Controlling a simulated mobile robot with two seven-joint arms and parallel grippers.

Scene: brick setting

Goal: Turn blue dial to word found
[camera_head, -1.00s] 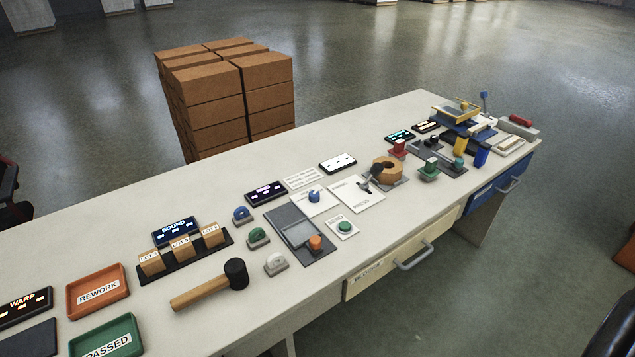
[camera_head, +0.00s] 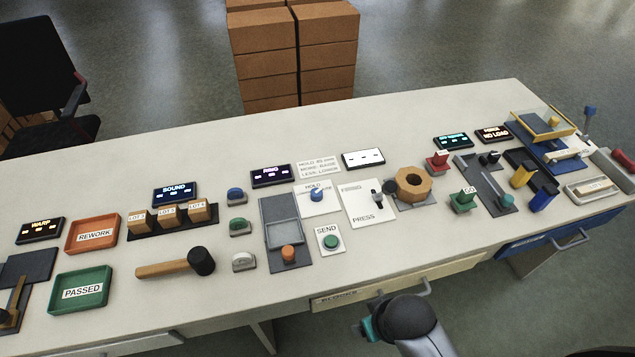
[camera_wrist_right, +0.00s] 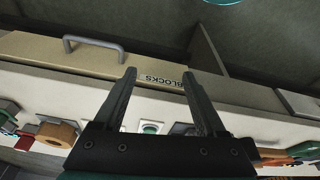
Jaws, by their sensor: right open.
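The blue dial (camera_head: 317,194) stands on a white plate (camera_head: 325,208) in the middle of the bench, in the head view. The plate's printing reads HOLD near the dial; the rest is too small to read. My right gripper (camera_wrist_right: 159,74) is open and empty in the wrist view, in front of the bench by the drawer labelled BLOCKS. My right arm shows at the bottom of the head view, apart from the dial. I cannot make out the dial in the wrist view. My left gripper is not in view.
A green SEND button (camera_head: 331,242) and an orange knob (camera_head: 289,253) stand in front of the dial. A PRESS plate with a lever (camera_head: 377,198) is to its right. A RING display (camera_head: 271,176) and a note card (camera_head: 318,164) lie behind. The drawer handle (camera_wrist_right: 94,42) juts out.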

